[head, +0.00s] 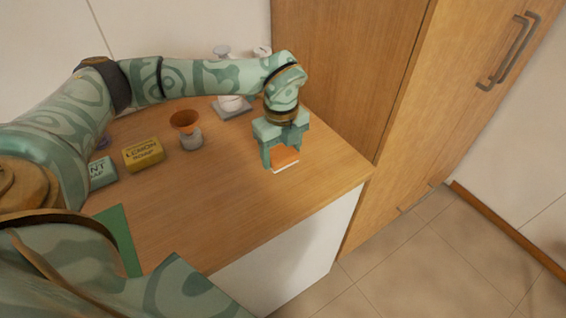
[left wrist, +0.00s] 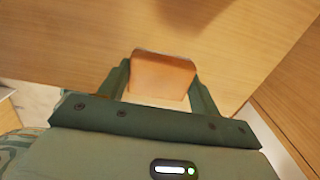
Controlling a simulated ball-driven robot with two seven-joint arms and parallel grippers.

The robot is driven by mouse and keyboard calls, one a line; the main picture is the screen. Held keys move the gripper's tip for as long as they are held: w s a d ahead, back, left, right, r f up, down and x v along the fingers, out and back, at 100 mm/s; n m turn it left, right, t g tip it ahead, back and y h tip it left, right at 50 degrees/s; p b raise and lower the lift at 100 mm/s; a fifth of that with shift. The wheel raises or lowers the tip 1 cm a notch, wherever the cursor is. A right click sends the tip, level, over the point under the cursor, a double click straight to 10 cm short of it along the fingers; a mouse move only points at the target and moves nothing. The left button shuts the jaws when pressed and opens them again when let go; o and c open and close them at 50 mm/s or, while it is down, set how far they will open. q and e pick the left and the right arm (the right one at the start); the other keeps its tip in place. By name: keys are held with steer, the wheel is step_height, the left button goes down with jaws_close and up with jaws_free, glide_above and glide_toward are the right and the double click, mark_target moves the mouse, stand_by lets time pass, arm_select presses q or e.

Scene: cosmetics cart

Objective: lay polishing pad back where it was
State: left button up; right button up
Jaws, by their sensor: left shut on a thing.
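The polishing pad (head: 285,157) is a small block with an orange top and a white lower edge. It is at the right part of the wooden cart top (head: 230,210), near the right edge. My left gripper (head: 283,160) reaches down over it and is shut on it. In the left wrist view the pad (left wrist: 161,76) sits between the two fingers of the gripper (left wrist: 162,88), with wood beyond it. I cannot tell whether the pad touches the wood. My right gripper is not in view.
A yellow lemon soap box (head: 143,154), a mint box (head: 102,172) and an orange cup on a grey base (head: 187,128) stand to the left. A white item on a grey plate (head: 233,106) is behind. A tall wooden cabinet (head: 345,65) borders the back right.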

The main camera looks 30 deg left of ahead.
mark_target(282, 162)
arm_select(q)
steer(key=shift+w+a+f, duration=0.2)
steer(key=shift+w+f, duration=0.25)
steer(key=shift+f, duration=0.15)
steer(key=f, duration=0.1)
steer(key=f+b, duration=0.1)
steer(key=f, duration=0.2)
steer(key=shift+w+a, duration=0.2)
steer(key=shift+w, duration=0.1)
steer(key=shift+r, duration=0.15)
steer(key=shift+s, duration=0.1)
steer(key=o, duration=1)
steer(key=shift+c, duration=0.2)
step_height(282, 162, up, 12)
steer(key=shift+p, duration=1.2)
steer(key=shift+d, duration=0.1)
